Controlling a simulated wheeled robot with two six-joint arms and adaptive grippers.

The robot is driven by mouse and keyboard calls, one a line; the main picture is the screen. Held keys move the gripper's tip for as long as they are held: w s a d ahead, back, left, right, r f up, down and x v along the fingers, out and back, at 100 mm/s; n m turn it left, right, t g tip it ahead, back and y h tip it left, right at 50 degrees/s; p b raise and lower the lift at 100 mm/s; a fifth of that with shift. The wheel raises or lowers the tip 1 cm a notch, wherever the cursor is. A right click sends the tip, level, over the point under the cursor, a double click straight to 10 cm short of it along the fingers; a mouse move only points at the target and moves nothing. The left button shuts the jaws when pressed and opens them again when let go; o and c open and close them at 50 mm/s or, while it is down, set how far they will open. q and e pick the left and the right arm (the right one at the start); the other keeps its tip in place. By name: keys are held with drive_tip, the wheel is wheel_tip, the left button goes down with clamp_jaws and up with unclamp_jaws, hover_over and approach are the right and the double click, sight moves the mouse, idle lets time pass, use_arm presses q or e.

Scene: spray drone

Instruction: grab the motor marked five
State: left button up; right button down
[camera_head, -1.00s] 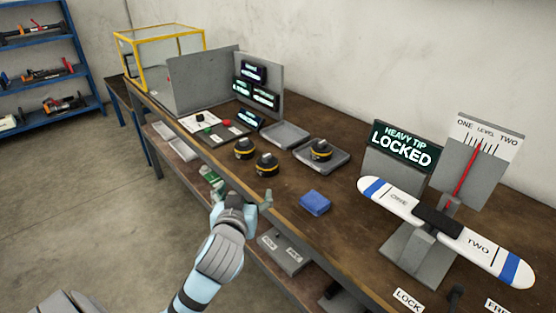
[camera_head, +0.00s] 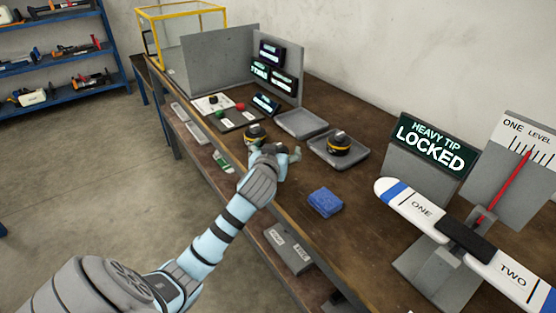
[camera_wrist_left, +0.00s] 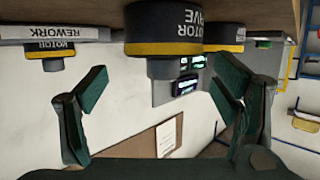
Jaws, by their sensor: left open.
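A black motor with a yellow band (camera_wrist_left: 178,48) shows upside down in the left wrist view, its label reading "MOTOR" and letters ending in "IVE". It is close, framed between the open fingers of my left gripper (camera_wrist_left: 165,100), with no finger seen touching it. In the head view my left gripper (camera_head: 278,158) is at the bench's front edge and hides that motor. A second motor (camera_head: 255,134) stands just beyond the gripper; it also seems to be the one at right in the wrist view (camera_wrist_left: 228,38). My right gripper is not in view.
A third motor (camera_head: 340,144) sits on a grey tray (camera_head: 328,160), labelled REWORK in the wrist view (camera_wrist_left: 50,33). An empty tray (camera_head: 301,123) lies beside it. A blue cloth-like block (camera_head: 326,202) lies nearer. A balance beam (camera_head: 420,210) and a "LOCKED" sign (camera_head: 430,144) stand right.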

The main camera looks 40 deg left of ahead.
use_arm(q)
drive_tip(key=shift+x, duration=1.25)
drive_tip(key=shift+s, duration=0.25)
clamp_jaws()
